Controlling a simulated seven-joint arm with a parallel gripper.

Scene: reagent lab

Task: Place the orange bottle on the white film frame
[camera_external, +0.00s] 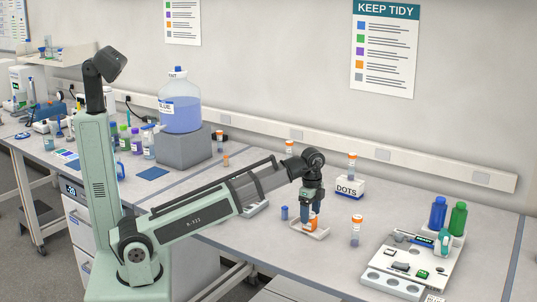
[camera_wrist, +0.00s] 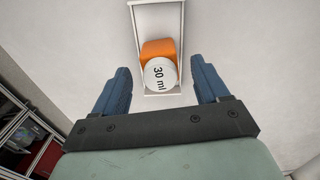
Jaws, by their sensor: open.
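The orange bottle (camera_external: 311,225) has a white cap marked "30 ml" in the wrist view, where its orange side (camera_wrist: 158,47) also shows. It appears to stand upright on the white film frame (camera_external: 322,234), near one end of it. The white frame's rim shows around it in the wrist view (camera_wrist: 183,35). My gripper (camera_external: 311,212) is above the frame, pointing down. Its two blue fingers (camera_wrist: 160,75) are open, one on each side of the bottle, with gaps visible between fingers and bottle. The fingers partly hide the bottle in the external view.
A small blue vial (camera_external: 284,212) stands left of the frame. A white bottle with an orange cap (camera_external: 355,230) stands to the right, and a DOTS box (camera_external: 350,188) behind. A white board with parts (camera_external: 393,277) and blue and green bottles is further right. Bench around the frame is mostly clear.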

